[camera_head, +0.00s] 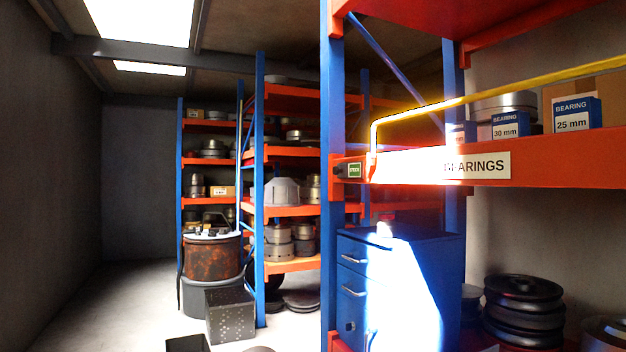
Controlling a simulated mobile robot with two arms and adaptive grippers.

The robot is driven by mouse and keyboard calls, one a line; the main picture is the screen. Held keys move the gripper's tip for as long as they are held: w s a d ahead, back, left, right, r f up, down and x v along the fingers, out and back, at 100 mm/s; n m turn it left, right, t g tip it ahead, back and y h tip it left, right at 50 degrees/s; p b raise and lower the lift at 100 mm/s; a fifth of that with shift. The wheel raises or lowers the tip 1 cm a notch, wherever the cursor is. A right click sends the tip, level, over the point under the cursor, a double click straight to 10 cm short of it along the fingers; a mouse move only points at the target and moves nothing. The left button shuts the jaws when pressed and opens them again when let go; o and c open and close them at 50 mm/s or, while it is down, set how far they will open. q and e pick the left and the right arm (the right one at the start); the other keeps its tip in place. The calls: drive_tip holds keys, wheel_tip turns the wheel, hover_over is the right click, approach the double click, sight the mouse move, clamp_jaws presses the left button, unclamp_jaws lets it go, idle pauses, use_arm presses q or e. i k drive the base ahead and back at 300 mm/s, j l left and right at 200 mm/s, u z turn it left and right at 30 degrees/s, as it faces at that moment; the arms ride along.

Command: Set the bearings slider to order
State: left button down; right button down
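The orange shelf beam (570,172) at the right carries a white label reading BEARINGS (488,166), its left part washed out by glare. At the beam's left end, by the blue post, sits a small slider sign (354,171) with a green face. Its lettering is too small to read surely. A dark piece (339,171) shows just left of the green face. Neither of my grippers is in view.
A yellow rail (480,95) runs above the beam. Bearing boxes marked 30 mm (505,130) and 25 mm (573,122) stand behind it. A blue drawer cabinet (352,262) stands below, partly in strong glare. Open floor (120,300) lies to the left.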

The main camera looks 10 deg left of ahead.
sight(342, 170)
drive_tip(key=i+j, duration=0.25)
drive_tip(key=i, duration=0.25)
drive_tip(key=i+j, duration=0.25)
drive_tip(key=i, duration=0.2)
drive_tip(key=i+j, duration=0.25)
drive_tip(key=i, duration=0.25)
drive_tip(key=i+j+u, duration=0.1)
drive_tip(key=i+j, duration=0.2)
drive_tip(key=i, duration=0.15)
